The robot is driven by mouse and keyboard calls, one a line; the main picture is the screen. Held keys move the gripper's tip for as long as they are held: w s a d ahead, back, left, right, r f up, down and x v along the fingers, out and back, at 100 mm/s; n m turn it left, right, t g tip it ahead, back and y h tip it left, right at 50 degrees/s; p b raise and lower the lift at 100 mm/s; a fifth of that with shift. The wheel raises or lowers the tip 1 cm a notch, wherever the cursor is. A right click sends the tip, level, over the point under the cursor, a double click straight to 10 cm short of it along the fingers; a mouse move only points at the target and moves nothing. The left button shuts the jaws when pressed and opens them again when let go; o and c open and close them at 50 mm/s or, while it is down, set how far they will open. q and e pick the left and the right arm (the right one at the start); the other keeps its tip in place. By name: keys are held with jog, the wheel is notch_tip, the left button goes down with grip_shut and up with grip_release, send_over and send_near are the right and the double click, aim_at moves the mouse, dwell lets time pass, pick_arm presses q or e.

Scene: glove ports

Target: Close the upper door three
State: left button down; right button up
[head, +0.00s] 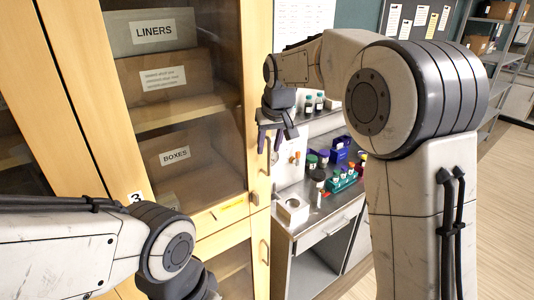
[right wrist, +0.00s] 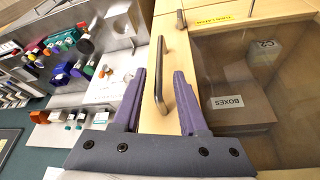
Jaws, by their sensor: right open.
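Upper door three (head: 247,120) is a wood-framed glass door in the cabinet at the left of the head view, with a "3" label at its lower left. I cannot tell whether it is fully shut or slightly ajar. In the right wrist view its metal bar handle (right wrist: 165,80) stands on the wooden edge strip. My right gripper (head: 272,138) is open at the door's right edge. In the right wrist view its purple fingers (right wrist: 162,100) lie either side of the handle, not closed on it. My left arm comes in at lower left; its gripper is out of view.
Boxes marked LINERS (head: 152,32) and BOXES (head: 175,156) sit behind the glass. A lower door (head: 225,240) is below. A grey bench (head: 325,208) with several bottles and a green rack (head: 342,181) stands to the right. Open floor lies far right.

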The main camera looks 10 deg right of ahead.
jog(key=b+v, duration=0.1)
jog(key=v, duration=0.6)
jog(key=shift+r, duration=0.35)
jog(key=shift+s, duration=0.15)
jog(key=s+a+f+n+g+b, duration=0.1)
jog(key=s+a+f+n+b, duration=0.1)
jog(key=s+a+f, duration=0.4)
jog(key=s+a+f+n+g+b, duration=0.1)
jog(key=s+a+f+b, duration=0.2)
jog(key=s+f, duration=0.55)
jog(key=s+d+f+n+g+b, duration=0.1)
jog(key=s+f, duration=0.5)
jog(key=s, duration=0.3)
jog(key=s+f+n+g+b, duration=0.1)
jog(key=s+f, duration=0.5)
jog(key=s, duration=0.4)
jog(key=shift+s+d+n+g+b, duration=0.3)
jog(key=shift+d+n, duration=0.05)
jog(key=shift+n, duration=0.05)
jog(key=shift+o, duration=0.2)
jog(key=shift+a, duration=0.15)
